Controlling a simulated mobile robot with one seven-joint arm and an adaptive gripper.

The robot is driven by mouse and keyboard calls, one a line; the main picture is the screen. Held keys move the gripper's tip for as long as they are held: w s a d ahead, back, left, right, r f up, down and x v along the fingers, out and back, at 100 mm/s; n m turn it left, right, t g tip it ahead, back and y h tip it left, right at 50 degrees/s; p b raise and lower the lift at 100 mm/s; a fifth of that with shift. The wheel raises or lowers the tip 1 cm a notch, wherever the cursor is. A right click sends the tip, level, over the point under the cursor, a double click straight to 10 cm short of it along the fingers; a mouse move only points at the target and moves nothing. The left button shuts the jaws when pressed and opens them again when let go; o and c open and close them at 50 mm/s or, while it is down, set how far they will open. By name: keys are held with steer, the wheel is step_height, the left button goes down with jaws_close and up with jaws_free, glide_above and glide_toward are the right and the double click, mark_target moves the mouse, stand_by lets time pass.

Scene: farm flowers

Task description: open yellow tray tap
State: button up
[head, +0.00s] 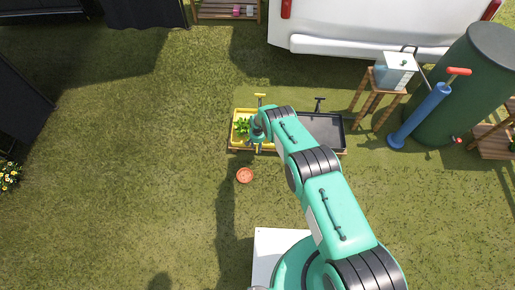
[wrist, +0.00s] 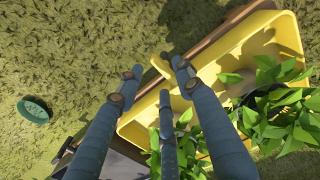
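The yellow tray (head: 237,129) stands on a wooden base with green leafy plants in it. In the wrist view the tray (wrist: 222,62) fills the upper right. A small yellow piece (wrist: 160,67) juts from its near wall between my upper fingertips; I cannot tell whether this is the tap. A yellow T-shaped handle (head: 260,97) stands at the tray's far side in the head view. My gripper (head: 257,143) is over the tray's near edge. In the wrist view its fingers (wrist: 158,84) are spread, with nothing visibly clamped. Contact with the yellow piece is unclear.
A black tray (head: 326,131) with a black T-shaped handle (head: 319,103) adjoins on the right, partly behind my arm. A wooden stand (head: 377,95), blue pump (head: 420,115) and green barrel (head: 462,90) are further right.

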step_height(320, 180, up, 10)
stand_by(0.8)
steer(key=shift+f, duration=0.1)
steer(key=shift+w, duration=0.1)
stand_by(0.4)
